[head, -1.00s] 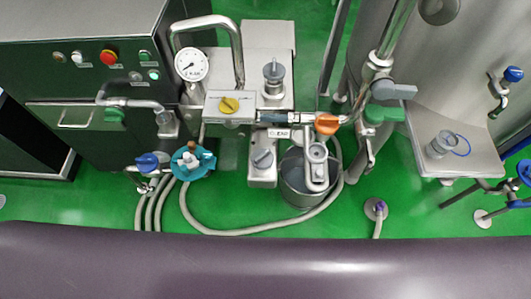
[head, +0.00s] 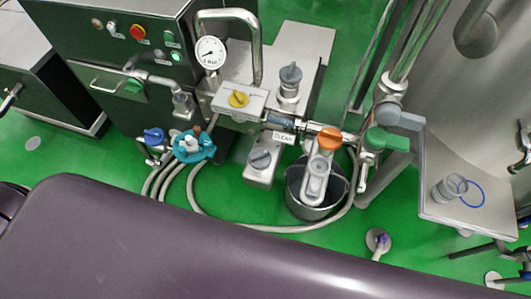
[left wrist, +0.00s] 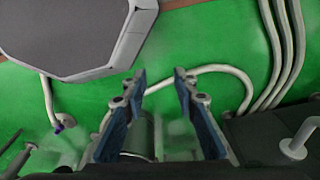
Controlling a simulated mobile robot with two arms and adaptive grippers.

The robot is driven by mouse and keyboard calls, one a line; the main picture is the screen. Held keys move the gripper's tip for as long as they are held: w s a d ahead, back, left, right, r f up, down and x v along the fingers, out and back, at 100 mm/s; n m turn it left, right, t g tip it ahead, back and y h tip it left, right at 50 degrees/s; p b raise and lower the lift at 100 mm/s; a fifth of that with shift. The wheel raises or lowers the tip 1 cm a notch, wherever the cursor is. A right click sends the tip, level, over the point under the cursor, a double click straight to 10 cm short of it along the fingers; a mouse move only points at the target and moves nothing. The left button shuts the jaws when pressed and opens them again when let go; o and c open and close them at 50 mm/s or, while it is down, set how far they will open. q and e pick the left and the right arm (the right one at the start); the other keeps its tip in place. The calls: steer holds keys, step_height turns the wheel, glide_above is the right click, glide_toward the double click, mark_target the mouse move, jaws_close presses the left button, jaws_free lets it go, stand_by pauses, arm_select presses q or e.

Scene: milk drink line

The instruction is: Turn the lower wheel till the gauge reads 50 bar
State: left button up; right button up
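A teal handwheel (head: 194,146) with a pale and brown centre sits low at the front of the pipework in the head view; it looks like the lower wheel. The round white gauge (head: 210,52) stands above it on the pipe. Its dark needle shows, but the scale is too small to read. My left gripper (left wrist: 158,85) shows in the left wrist view with its two blue-padded fingers apart and nothing between them. The handwheel cannot be made out in that view. Neither gripper shows in the head view, and my right gripper is not in view.
A blue knob (head: 153,136) is just left of the handwheel. A yellow knob (head: 238,99) and an orange knob (head: 329,138) are to its right. Pale hoses (head: 255,230) loop over the green floor. A metal bucket (head: 297,180) and a side shelf (head: 490,215) stand further right.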

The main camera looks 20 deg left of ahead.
arm_select(q)
steer(key=w+d+r+t, duration=0.1)
steer(key=w+r, duration=0.4)
steer(key=r, duration=0.5)
steer(key=w+d+r+b, duration=0.1)
steer(key=w+r, duration=0.4)
steer(key=r, duration=0.5)
steer(key=w+d+r+t, duration=0.1)
steer(key=w+r, duration=0.4)
steer(key=r, duration=0.5)
step_height(320, 180, up, 6)
steer(key=m+h, duration=0.3)
steer(key=m, duration=0.4)
glide_above(259, 154)
steer(key=s+a, duration=0.2)
steer(key=shift+s+x, duration=0.15)
steer(key=shift+x, duration=1.75)
steer(key=shift+s+x, duration=0.1)
steer(key=shift+x, duration=1.85)
steer(key=shift+a+f, duration=0.1)
jaws_close()
